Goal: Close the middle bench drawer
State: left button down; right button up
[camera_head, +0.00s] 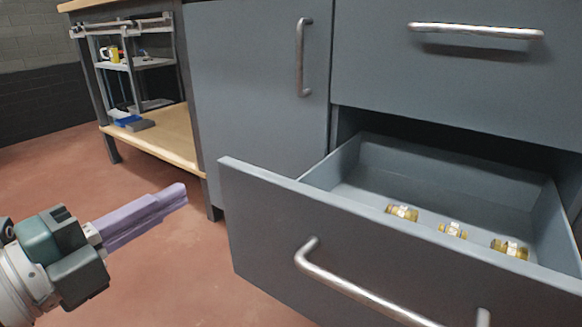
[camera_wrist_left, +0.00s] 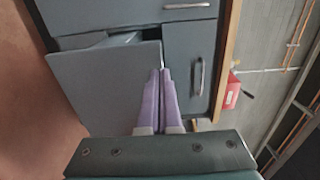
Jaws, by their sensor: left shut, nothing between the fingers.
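The middle bench drawer (camera_head: 255,215) is pulled well out of the grey bench in the head view. Its handle (camera_head: 350,285) is a metal bar on the front panel. Several brass fittings (camera_head: 402,212) lie inside it. My left gripper (camera_head: 180,192) is shut and empty, with purple fingers, left of the drawer front and apart from it in the head view. In the left wrist view the shut fingers (camera_wrist_left: 160,80) point toward the bench, with a grey drawer panel (camera_wrist_left: 95,85) to their left. My right gripper is not in view.
A closed drawer with a handle (camera_head: 475,31) is above the open one. A closed cabinet door (camera_head: 258,90) is to its left. A wooden-shelved workbench (camera_head: 165,135) stands behind at the left. Red floor (camera_head: 170,270) is clear left of the drawer. A red object (camera_wrist_left: 232,92) shows in the wrist view.

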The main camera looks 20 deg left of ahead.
aim_at(229, 168)
pick_arm(q)
jog(key=b+x, duration=0.1)
jog(key=x, duration=0.6)
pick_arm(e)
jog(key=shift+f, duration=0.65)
pick_arm(q)
jog(key=shift+w, duration=0.1)
